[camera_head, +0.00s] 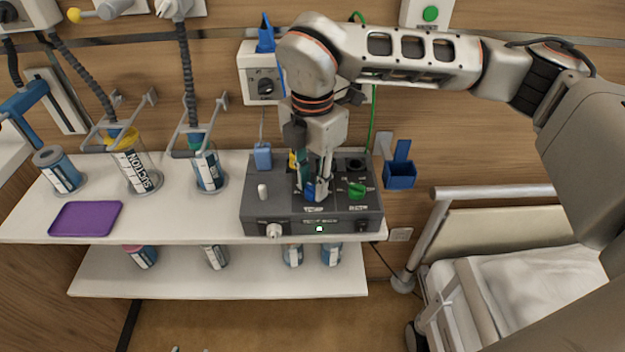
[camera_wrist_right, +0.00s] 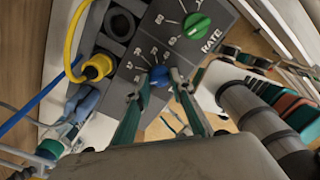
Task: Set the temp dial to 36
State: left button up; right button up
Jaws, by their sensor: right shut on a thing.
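The blue temp dial (camera_head: 309,190) sits on the top face of the grey control box (camera_head: 258,222) on the upper shelf. In the right wrist view the blue dial (camera_wrist_right: 160,77) lies between the fingertips of my right gripper (camera_wrist_right: 160,82), which are shut on it. In the head view my right gripper (camera_head: 313,188) points down onto the box from above. White scale marks and numbers show beside the dial in the wrist view, but the dial's exact setting cannot be read. My left gripper is not in view.
A green dial (camera_head: 356,190), marked RATE in the right wrist view (camera_wrist_right: 196,26), sits close beside the blue one. A white knob (camera_head: 263,191) and a yellow plug (camera_wrist_right: 98,66) are also near. A purple tray (camera_head: 86,218) and suction canister (camera_head: 137,165) stand left.

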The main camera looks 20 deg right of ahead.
aim_at(313, 186)
jog(key=o, duration=1.1)
notch_tip(313, 186, up, 12)
jog(key=shift+r, duration=0.15)
